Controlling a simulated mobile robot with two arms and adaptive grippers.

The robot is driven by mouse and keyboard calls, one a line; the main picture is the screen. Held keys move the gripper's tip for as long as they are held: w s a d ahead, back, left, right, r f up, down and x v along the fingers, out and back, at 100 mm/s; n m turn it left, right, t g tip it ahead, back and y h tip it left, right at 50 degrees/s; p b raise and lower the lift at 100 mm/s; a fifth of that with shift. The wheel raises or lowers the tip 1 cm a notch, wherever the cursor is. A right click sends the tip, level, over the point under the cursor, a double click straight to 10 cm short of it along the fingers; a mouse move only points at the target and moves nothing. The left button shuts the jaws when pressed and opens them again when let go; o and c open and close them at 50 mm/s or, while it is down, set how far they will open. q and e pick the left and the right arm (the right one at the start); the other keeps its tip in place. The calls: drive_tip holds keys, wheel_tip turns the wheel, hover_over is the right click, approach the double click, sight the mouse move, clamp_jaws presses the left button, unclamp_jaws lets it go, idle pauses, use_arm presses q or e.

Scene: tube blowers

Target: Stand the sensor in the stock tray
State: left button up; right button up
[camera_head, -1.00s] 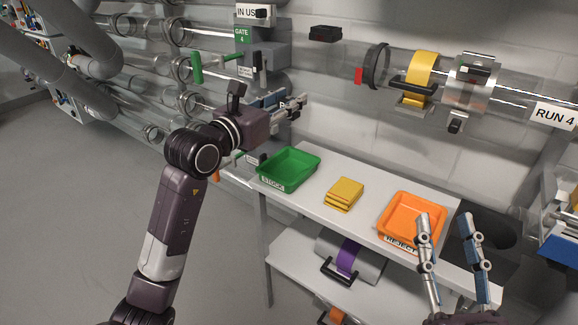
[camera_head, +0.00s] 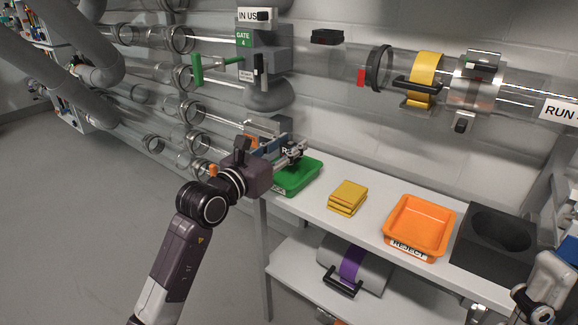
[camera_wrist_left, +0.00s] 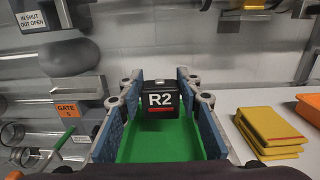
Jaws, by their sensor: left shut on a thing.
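The sensor is a small black box marked R2 (camera_wrist_left: 161,99), held between the blue-padded fingers of my left gripper (camera_wrist_left: 160,108). In the head view my left gripper (camera_head: 292,156) is over the green tray (camera_head: 302,180), at the left end of the bench, and hides part of it. In the left wrist view the green tray (camera_wrist_left: 160,145) shows below and behind the sensor. The sensor looks upright, with its label facing the wrist camera. Whether it touches the tray floor I cannot tell. Part of my right gripper (camera_head: 545,285) shows at the right edge.
Yellow pads (camera_head: 347,197) are stacked right of the green tray. An orange tray marked REJECT (camera_head: 418,226) and a dark block with a round hollow (camera_head: 497,238) stand further right. A green-handled gate (camera_head: 215,68) and clear tubes are behind.

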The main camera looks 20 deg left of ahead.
use_arm(q)
wheel_tip(320, 180, down, 5)
drive_tip(key=shift+b, duration=0.8)
drive_tip(key=shift+f, duration=0.15)
drive_tip(key=o, duration=1.2)
drive_tip(key=shift+c, duration=0.2)
